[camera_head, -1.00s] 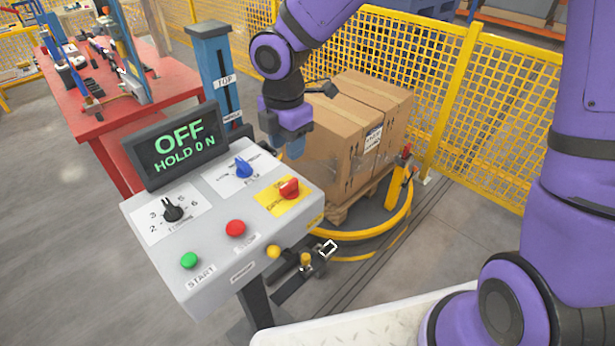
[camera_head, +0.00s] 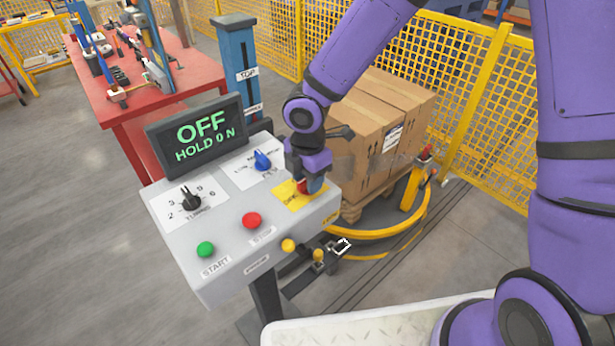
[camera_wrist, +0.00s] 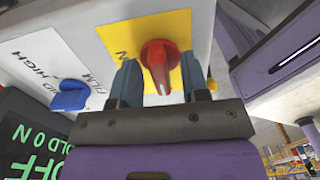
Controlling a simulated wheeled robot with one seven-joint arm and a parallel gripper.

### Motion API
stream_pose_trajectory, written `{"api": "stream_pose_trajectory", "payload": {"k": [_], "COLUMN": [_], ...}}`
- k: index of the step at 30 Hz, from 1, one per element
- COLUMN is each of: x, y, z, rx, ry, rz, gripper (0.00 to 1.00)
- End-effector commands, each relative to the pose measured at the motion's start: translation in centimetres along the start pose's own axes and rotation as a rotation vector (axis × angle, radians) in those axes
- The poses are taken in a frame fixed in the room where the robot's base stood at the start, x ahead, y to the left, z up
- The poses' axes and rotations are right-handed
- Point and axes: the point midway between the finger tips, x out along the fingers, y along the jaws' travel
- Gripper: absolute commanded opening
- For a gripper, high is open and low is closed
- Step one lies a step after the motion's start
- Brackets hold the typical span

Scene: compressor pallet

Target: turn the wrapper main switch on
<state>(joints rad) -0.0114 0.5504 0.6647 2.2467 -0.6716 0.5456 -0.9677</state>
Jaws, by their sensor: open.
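The red main switch (camera_wrist: 158,62) sits on a yellow plate (camera_wrist: 185,28) at the right end of the grey control panel (camera_head: 215,275). In the wrist view my gripper (camera_wrist: 160,82) is open, with one finger on each side of the red knob and gaps to it. In the head view my gripper (camera_head: 308,183) is over the yellow plate (camera_head: 290,198) and hides most of the red knob (camera_head: 302,187). The display (camera_head: 200,138) reads OFF and HOLD 0 N.
The panel also has a blue knob (camera_head: 262,160), a black knob (camera_head: 190,200), a red button (camera_head: 252,220) and a green button (camera_head: 205,249). A blue post (camera_head: 238,75) stands behind it. Boxes on a pallet (camera_head: 365,135) and a yellow fence (camera_head: 480,100) lie beyond.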

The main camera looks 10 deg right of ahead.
Motion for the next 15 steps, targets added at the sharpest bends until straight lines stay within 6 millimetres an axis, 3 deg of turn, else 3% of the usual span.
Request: {"api": "stream_pose_trajectory", "payload": {"k": [7, 12, 15], "x": [0.05, 0.04, 0.03], "y": [0.00, 0.01, 0.02], "z": [0.01, 0.01, 0.01], "rx": [0.000, 0.000, 0.000], "ry": [0.000, 0.000, 0.000], "rz": [0.000, 0.000, 0.001], "gripper": [0.41, 0.02, 0.00]}}
